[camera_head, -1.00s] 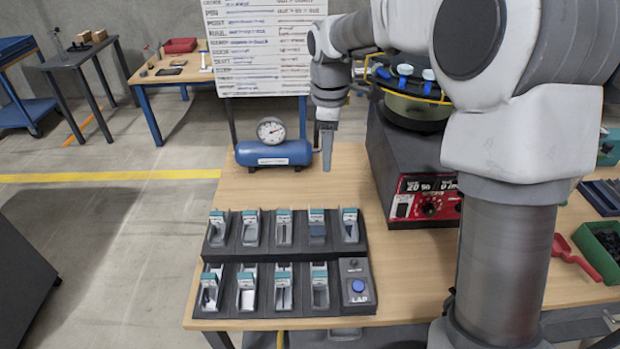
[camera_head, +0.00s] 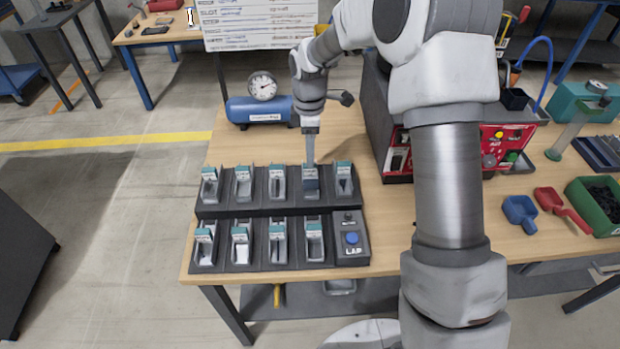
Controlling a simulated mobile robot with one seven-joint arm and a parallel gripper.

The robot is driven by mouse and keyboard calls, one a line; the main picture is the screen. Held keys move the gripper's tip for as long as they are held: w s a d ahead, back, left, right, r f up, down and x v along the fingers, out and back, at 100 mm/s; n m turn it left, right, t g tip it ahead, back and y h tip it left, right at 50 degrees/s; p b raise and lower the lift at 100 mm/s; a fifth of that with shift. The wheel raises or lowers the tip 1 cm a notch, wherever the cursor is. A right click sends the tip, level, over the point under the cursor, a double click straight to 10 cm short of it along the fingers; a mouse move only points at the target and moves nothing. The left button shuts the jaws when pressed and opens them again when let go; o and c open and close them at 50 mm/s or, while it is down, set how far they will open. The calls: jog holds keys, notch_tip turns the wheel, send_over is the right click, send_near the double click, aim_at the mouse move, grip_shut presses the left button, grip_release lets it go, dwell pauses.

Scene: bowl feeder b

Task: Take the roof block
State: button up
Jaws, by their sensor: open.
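Two dark racks of small bins with teal labels stand on the wooden table, an upper rack (camera_head: 258,204) and a lower rack (camera_head: 268,264). My gripper (camera_head: 310,164) points down right at this bin's label end. It is open with nothing seen in it. The gap between its fingers is too small to make out, and I cannot tell whether it touches the bin.
A blue air tank with a gauge (camera_head: 258,109) stands behind the racks. A red and dark feeder housing (camera_head: 397,158) stands close at the right. Blue and red scoops (camera_head: 520,213) and a green bin (camera_head: 598,207) lie farther right.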

aim_at(310, 174)
jog(key=shift+s+f+b, duration=0.1)
jog(key=shift+f+b, duration=0.2)
jog(key=shift+f, duration=2.4)
grip_shut()
